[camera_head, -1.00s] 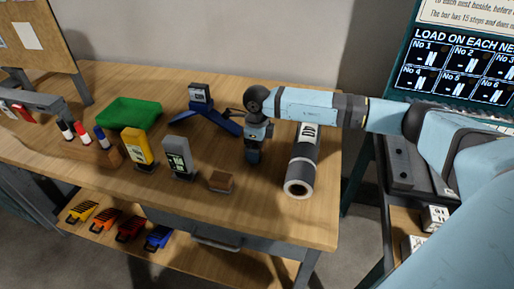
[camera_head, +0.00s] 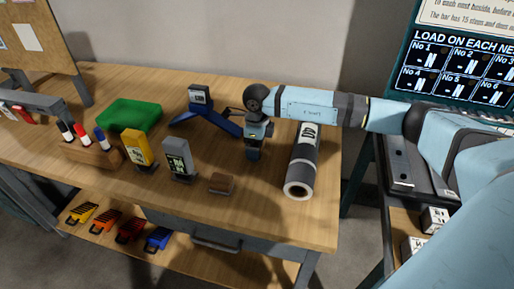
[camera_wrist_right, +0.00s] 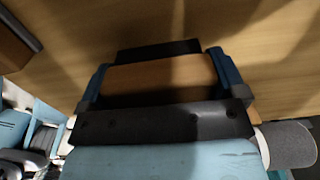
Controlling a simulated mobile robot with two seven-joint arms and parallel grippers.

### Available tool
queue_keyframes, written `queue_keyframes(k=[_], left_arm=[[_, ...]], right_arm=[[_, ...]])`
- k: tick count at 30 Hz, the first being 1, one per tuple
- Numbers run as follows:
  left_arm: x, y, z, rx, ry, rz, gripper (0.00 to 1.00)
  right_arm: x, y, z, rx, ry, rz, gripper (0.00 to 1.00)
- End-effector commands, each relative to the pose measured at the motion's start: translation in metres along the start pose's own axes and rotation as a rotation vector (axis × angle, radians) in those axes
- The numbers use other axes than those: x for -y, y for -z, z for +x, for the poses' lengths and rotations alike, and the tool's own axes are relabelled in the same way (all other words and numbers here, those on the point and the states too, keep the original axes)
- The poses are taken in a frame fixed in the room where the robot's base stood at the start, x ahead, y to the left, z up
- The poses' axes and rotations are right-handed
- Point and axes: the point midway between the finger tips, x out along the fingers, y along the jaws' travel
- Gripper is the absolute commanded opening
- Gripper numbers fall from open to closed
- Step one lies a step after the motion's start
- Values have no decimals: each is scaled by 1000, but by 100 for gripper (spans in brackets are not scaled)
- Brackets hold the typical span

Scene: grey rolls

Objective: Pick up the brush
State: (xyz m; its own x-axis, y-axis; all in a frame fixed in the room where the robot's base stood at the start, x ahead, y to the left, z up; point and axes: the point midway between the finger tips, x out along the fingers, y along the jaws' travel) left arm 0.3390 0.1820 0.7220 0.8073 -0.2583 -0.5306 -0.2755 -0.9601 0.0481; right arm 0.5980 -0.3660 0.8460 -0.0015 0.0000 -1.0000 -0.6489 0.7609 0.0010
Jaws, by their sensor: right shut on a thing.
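My right gripper (camera_head: 254,154) points down over the right half of the workbench, left of the grey roll. In the right wrist view its two fingers (camera_wrist_right: 162,80) are shut on a brown wooden piece with dark edges, which looks like the brush (camera_wrist_right: 160,77). In the head view the gripper hides most of what it holds, and I cannot tell its clearance from the bench top. My left gripper is not in view.
A grey roll (camera_head: 299,172) lies close to the right of the gripper. A small brown block (camera_head: 222,184), yellow and grey (camera_head: 179,160) boxes, a marker rack (camera_head: 92,158), a green pad (camera_head: 128,113) and a blue stand (camera_head: 222,125) occupy the workbench (camera_head: 270,217). The front right is clear.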

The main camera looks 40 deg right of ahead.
Motion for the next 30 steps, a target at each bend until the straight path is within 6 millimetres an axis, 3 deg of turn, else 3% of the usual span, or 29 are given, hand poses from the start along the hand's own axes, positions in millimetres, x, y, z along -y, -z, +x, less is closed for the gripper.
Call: queue_keyframes(k=[18, 24, 30], left_arm=[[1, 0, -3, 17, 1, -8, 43], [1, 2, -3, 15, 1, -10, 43], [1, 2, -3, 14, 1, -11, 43]], right_arm=[[0, -1, -153, 4, 3, -1, 65], [0, 0, -176, 3, 2, -1, 65], [0, 0, -182, 1, 1, -1, 65]])
